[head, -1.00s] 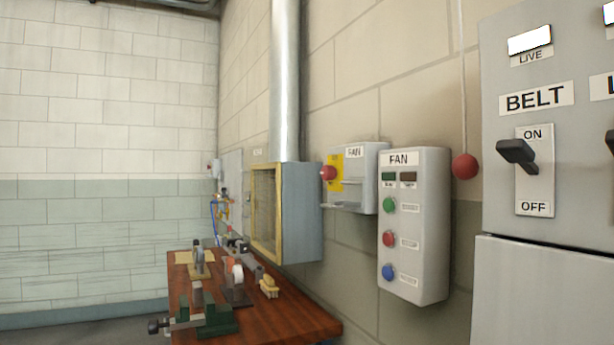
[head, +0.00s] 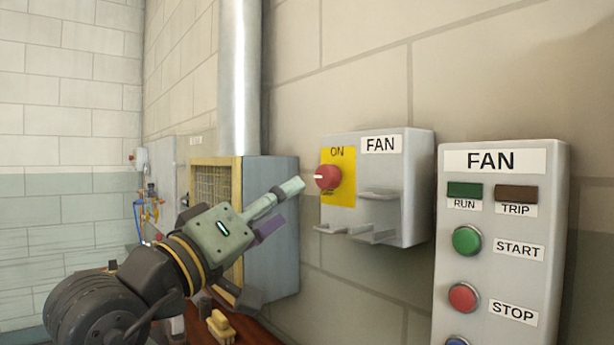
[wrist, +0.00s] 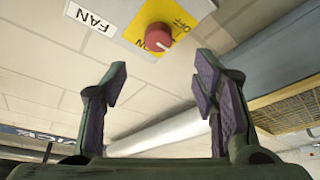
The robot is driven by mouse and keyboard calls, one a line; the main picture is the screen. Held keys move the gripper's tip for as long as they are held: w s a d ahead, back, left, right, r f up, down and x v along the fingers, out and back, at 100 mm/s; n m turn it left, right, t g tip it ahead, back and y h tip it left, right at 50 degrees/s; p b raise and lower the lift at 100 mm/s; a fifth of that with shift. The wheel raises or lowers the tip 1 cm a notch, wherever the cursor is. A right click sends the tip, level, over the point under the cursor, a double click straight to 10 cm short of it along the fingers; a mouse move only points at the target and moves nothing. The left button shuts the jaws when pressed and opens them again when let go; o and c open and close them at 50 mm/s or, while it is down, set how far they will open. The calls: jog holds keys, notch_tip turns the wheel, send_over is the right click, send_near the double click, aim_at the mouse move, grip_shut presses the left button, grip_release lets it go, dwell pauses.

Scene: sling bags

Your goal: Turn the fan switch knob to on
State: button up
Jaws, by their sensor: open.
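The red fan switch knob (head: 327,177) sits on a yellow plate (head: 340,197) on the grey FAN box (head: 418,200) on the wall. ON is printed at the plate's top; a white mark on the knob faces left in the head view. In the wrist view the knob (wrist: 158,37) is beyond the fingertips, with ON at its lower left and OFF at its upper right. My gripper (head: 283,208) is open and empty, just left of the knob and apart from it. In the wrist view the two fingers (wrist: 160,80) stand wide apart.
Grey ledges (head: 372,234) jut from the box beside and below the knob. A second FAN panel (head: 505,230) with buttons is at the right. A blue-grey cabinet (head: 272,225) and metal duct (head: 240,80) stand behind my gripper. A wooden bench (head: 255,333) is below.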

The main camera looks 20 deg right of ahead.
aim_at(322, 179)
jog(key=p+x, duration=0.1)
jog(key=x, duration=0.2)
jog(key=p+x, duration=0.1)
jog(key=x, duration=0.2)
jog(key=p+x, duration=0.1)
jog(key=x, duration=0.2)
jog(key=shift+s+d+r+p, duration=0.1)
jog(key=shift+d+r+p, duration=0.05)
jog(key=shift+d+p, duration=0.2)
jog(key=shift+w+d+r, duration=0.1)
jog(key=shift+w+d, duration=0.25)
jog(key=shift+d, duration=0.15)
jog(key=shift+c, duration=0.3)
jog(key=c, duration=1.1)
